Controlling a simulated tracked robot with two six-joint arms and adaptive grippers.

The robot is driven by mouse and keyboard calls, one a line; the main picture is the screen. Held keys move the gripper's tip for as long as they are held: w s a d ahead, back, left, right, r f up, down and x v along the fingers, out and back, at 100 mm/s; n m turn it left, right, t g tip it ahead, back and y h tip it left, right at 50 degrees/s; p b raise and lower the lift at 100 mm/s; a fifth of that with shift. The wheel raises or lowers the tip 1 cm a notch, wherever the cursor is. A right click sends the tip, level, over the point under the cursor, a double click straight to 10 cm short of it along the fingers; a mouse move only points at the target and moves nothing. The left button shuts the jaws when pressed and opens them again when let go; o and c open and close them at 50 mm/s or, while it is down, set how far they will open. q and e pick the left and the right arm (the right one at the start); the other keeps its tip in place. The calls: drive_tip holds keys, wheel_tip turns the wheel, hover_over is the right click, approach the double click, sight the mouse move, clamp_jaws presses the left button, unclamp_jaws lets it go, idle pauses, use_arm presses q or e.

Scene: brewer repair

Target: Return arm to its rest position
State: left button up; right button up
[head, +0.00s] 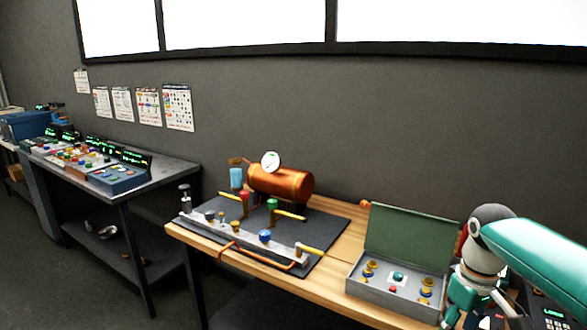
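My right arm (535,255) comes in from the right edge as a teal link. It bends at a grey joint and runs down past the right end of the wooden bench to the bottom edge. I cannot make out its gripper fingers; the lower end is cut off by the picture edge. My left arm and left gripper are not in view.
A wooden bench (342,251) carries a dark mat (335,232) with a copper boiler (282,182), gauge (270,161) and metal manifold (240,241). An open green-lidded case (408,238) stands close left of my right arm. A console table (140,187) is at left.

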drive_tip(key=s+a+f+y, duration=0.1)
drive_tip(key=a+f, duration=0.3)
drive_tip(key=f, duration=0.5)
drive_tip(key=s+a+f+m+y, duration=0.1)
drive_tip(key=a+f, duration=0.3)
drive_tip(key=f, duration=0.5)
drive_tip(key=s+a+f+y, duration=0.1)
drive_tip(key=s+a+f, duration=0.1)
drive_tip(key=a+f, duration=0.5)
drive_tip(key=s+a+f+m, duration=0.2)
drive_tip(key=s+f, duration=0.4)
drive_tip(key=s, duration=0.2)
drive_tip(key=s+a+f+m+y, duration=0.1)
drive_tip(key=s+f+m, duration=0.1)
drive_tip(key=s+f, duration=0.4)
drive_tip(key=shift+s+a+f+t, duration=0.3)
drive_tip(key=shift+s+a, duration=0.05)
drive_tip(key=shift+s, duration=0.8)
